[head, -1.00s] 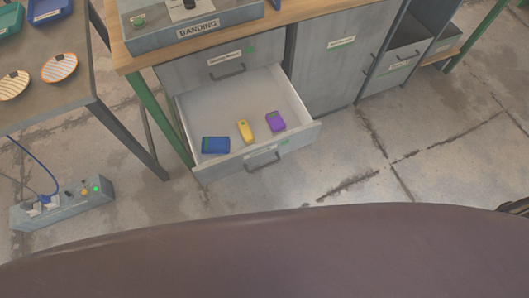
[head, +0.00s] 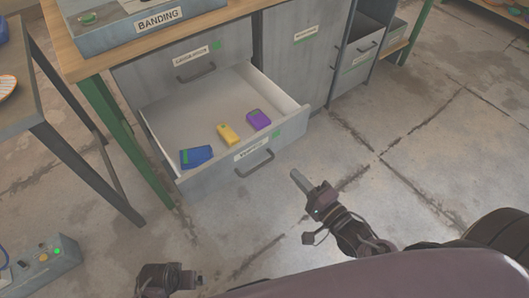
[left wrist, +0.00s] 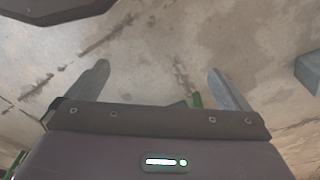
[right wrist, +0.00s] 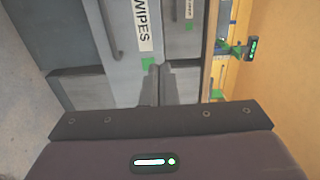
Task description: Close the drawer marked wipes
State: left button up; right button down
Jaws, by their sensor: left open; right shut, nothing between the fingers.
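The wipes drawer (head: 222,175) is pulled out of the bench cabinet in the head view. It holds a blue item (head: 196,157), a yellow item (head: 228,134) and a purple item (head: 259,120). Its handle (head: 255,165) is on the front. In the right wrist view its WIPES label (right wrist: 143,25) is readable. My right gripper (head: 297,175) is shut and empty, in front of and apart from the drawer front, to the right of the handle. My left gripper (left wrist: 158,68) is open and empty over the floor; in the head view it is low, at the bottom edge.
A closed drawer (head: 185,60) is above the open one, and a grey cabinet door (head: 300,60) stands to its right. A green bench leg (head: 125,140) is close on the left. A box with lit buttons (head: 45,265) is at lower left. The floor before the drawer is clear.

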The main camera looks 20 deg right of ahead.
aim_at(260, 137)
jog(key=b+x, duration=0.1)
jog(key=x, duration=1.1)
jog(key=shift+w+f+b, duration=0.1)
jog(key=shift+w+b, duration=0.05)
jog(key=shift+b, duration=0.15)
pick_arm(q)
jog(key=shift+d+r, duration=0.2)
jog(key=shift+r, duration=1.25)
jog(key=shift+d+r, duration=0.2)
jog(key=shift+r, duration=1.2)
pick_arm(e)
jog(key=shift+w+a, duration=0.2)
jog(key=shift+w, duration=0.4)
jog(key=shift+w, duration=0.1)
